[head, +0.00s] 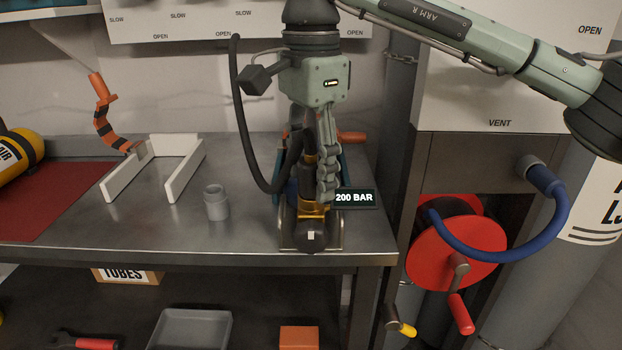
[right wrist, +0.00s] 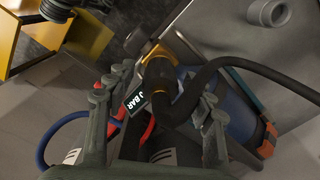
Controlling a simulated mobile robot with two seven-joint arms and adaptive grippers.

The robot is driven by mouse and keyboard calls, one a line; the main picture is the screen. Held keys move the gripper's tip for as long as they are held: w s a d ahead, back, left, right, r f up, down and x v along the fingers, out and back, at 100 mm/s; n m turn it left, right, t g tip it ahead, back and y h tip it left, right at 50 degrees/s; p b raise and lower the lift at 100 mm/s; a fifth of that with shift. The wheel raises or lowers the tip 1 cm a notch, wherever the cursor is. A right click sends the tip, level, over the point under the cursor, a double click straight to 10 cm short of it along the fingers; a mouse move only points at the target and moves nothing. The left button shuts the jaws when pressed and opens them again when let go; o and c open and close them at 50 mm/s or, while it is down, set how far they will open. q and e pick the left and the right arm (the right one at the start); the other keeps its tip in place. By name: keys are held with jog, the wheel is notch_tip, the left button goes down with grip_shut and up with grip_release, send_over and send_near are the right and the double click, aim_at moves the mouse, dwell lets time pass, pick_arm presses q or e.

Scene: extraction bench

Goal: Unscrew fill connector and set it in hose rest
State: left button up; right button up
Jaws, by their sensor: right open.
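The fill connector (head: 311,165), black with a brass collar, stands upright near the bench's front edge, with a black hose looping from it to the left. It also shows in the right wrist view (right wrist: 160,85), with its brass part on top. My right gripper (head: 320,190) is open and points down at the connector. In the right wrist view its fingers (right wrist: 158,108) stand apart on either side of the connector and hose; I cannot tell whether they touch it. A grey cup-like holder (head: 216,206), possibly the hose rest, stands empty to the left. My left gripper is not in view.
A "200 BAR" label (head: 354,198) shows right of the connector. A blue cylinder (right wrist: 238,112) lies close by. A white bracket (head: 112,186) and red mat (head: 45,200) are further left. A red hose reel (head: 455,250) stands right of the bench. Bench space around the grey holder is clear.

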jog(key=m, duration=0.3)
jog(key=shift+f+b, duration=0.1)
jog(key=shift+b, duration=0.25)
jog(key=m+b, duration=0.1)
jog(key=m, duration=0.4)
jog(key=shift+m, duration=0.3)
jog(key=m+b, duration=0.1)
jog(key=m, duration=0.6)
jog(key=shift+b, duration=0.3)
jog(key=m+b, duration=0.1)
jog(key=m, duration=0.4)
jog(key=shift+m, duration=0.3)
jog(key=m+b, duration=0.1)
jog(key=m, duration=0.4)
jog(key=shift+m+b, duration=0.35)
jog(key=shift+m, duration=0.05)
